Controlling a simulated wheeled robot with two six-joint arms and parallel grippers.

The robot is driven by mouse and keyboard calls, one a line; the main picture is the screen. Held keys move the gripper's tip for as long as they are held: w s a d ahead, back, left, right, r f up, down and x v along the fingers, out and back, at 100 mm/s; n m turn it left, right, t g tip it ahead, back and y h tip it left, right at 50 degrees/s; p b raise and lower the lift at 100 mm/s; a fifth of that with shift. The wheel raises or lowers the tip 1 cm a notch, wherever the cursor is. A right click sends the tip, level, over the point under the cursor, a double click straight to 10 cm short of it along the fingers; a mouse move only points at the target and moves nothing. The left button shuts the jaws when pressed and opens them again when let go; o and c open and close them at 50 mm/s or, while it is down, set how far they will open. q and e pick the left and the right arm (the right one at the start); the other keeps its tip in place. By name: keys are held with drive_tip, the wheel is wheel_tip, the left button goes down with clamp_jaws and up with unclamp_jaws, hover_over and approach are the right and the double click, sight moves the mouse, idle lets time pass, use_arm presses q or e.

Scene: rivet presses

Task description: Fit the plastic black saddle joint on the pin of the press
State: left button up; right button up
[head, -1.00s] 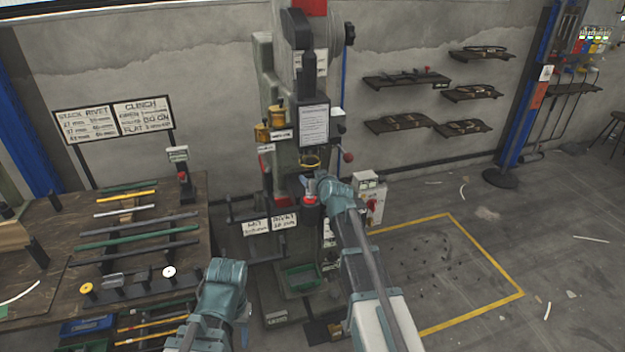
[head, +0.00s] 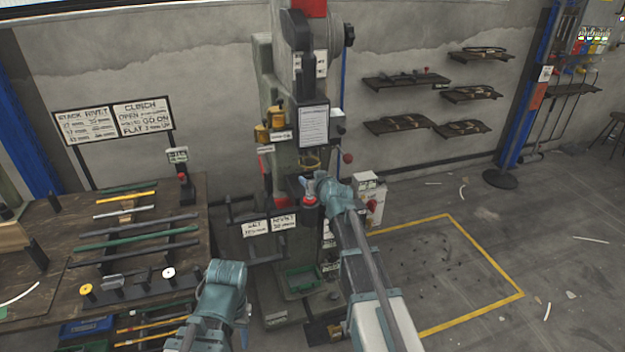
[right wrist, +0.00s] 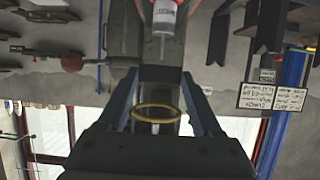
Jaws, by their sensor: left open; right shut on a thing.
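The press (head: 275,190) stands upright in the middle of the head view. My right gripper (head: 312,186) is at its front, just above a red-topped part (head: 310,200). In the right wrist view the fingers (right wrist: 161,78) are shut on a small dark piece (right wrist: 161,73), which looks like the black saddle joint. A white cylinder with a red band and a thin pin (right wrist: 164,38) point toward that piece. I cannot tell whether they touch. My left gripper (head: 223,280) is low at the left, apart from the press; its fingers are hidden.
A yellow ring (right wrist: 157,113) shows between the fingers and is also on the press (head: 310,164). A wooden bench (head: 50,295) with rods is at the left. Yellow-marked floor (head: 440,270) at the right is open.

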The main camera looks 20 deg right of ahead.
drive_tip(key=shift+f+b, duration=1.9)
drive_tip(key=shift+f, duration=0.05)
drive_tip(key=o, duration=1.4)
drive_tip(key=p+v, duration=0.5)
drive_tip(key=v, duration=0.9)
drive_tip(key=shift+w+r, duration=0.1)
drive_tip(key=shift+w, duration=0.05)
